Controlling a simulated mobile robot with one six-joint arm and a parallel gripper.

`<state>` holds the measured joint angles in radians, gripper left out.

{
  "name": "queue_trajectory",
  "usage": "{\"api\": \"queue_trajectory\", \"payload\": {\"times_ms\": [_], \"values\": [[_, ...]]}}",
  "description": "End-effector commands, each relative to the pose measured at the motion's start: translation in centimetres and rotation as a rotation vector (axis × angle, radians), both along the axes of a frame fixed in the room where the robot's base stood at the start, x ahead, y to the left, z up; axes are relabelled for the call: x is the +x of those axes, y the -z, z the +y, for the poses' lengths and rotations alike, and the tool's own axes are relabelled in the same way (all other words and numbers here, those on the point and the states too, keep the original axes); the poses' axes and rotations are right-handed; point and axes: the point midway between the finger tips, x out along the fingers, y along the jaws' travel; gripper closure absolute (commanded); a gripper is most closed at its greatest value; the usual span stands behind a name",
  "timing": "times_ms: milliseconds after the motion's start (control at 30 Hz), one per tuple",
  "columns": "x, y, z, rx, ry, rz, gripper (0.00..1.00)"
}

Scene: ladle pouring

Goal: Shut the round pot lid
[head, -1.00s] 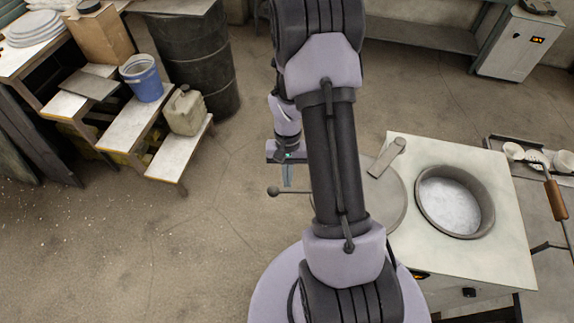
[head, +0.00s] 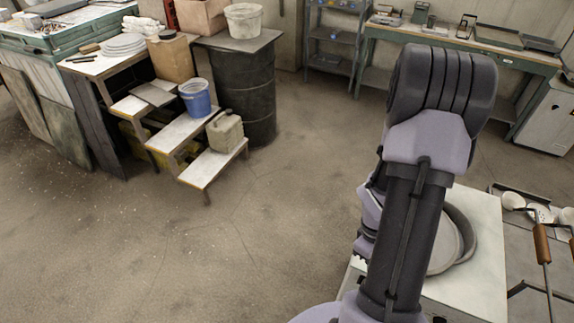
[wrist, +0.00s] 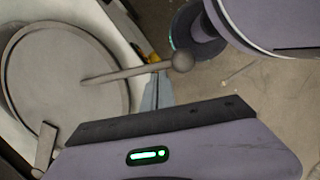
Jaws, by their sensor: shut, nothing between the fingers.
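The round grey pot lid (wrist: 60,80) shows in the wrist view with a rod handle (wrist: 125,74) ending in a ball knob (wrist: 182,61). A hinge-like bracket (wrist: 45,146) is at its lower left edge. In the head view the lid (head: 441,252) is partly behind my arm and overlaps the pot (head: 465,228), whose rim shows as a crescent on the far right side. I cannot tell whether the lid sits flush. My gripper (wrist: 155,92) is shut and empty beside the rod, near the knob; contact is unclear. In the head view my arm hides the fingertips.
The pot stands on a white cabinet (head: 488,270). A rack with ladles (head: 540,235) is to its right. A stepped stand (head: 212,165) with a blue bucket (head: 195,97) and a can (head: 225,133) is at left, beside a dark barrel (head: 245,90). Open floor lies between.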

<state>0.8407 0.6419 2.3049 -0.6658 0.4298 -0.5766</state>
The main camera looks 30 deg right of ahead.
Motion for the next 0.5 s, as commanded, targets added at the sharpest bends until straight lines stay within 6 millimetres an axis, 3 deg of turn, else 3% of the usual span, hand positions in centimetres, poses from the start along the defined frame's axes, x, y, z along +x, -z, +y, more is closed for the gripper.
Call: {"api": "queue_trajectory", "payload": {"times_ms": [200, 500], "values": [[-5.2, -0.1, -5.0, 0.000, -0.170, 0.000, 1.00], [-9.9, -0.2, -10.7, 0.000, -0.348, 0.001, 1.00]]}}
